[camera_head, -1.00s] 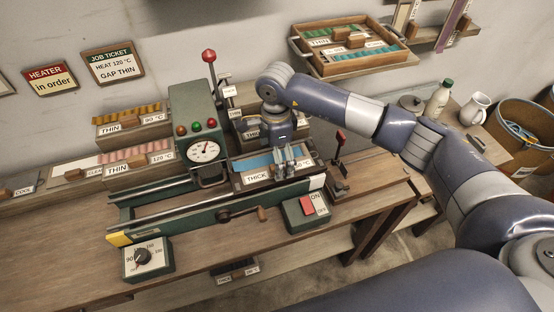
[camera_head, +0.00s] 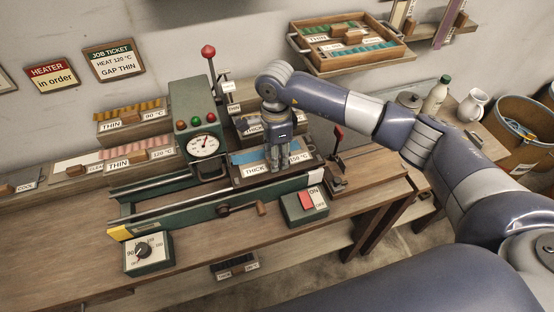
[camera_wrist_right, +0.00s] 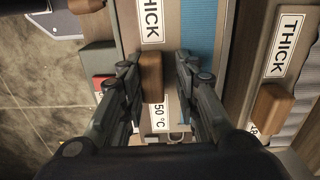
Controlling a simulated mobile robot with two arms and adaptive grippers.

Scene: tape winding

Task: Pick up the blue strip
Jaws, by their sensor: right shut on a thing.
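The blue strip (camera_head: 247,158) lies in a box with a label reading THICK and 150 °C, beside the green machine. In the right wrist view the blue strip (camera_wrist_right: 200,35) runs along the box beyond the right-hand finger. My right gripper (camera_head: 278,168) points down at the front of this box and hides part of the strip and label. In the right wrist view my right gripper (camera_wrist_right: 156,72) is shut on a small wooden block (camera_wrist_right: 152,80), a handle on the box's labelled side. My left gripper is not in view.
The green machine (camera_head: 190,130) with a dial and red-knobbed lever stands to the left. The ON/OFF switch box (camera_head: 304,206) is in front, and a small red-handled lever (camera_head: 338,150) stands close on the right. A tray (camera_head: 350,45) of strips is at the back.

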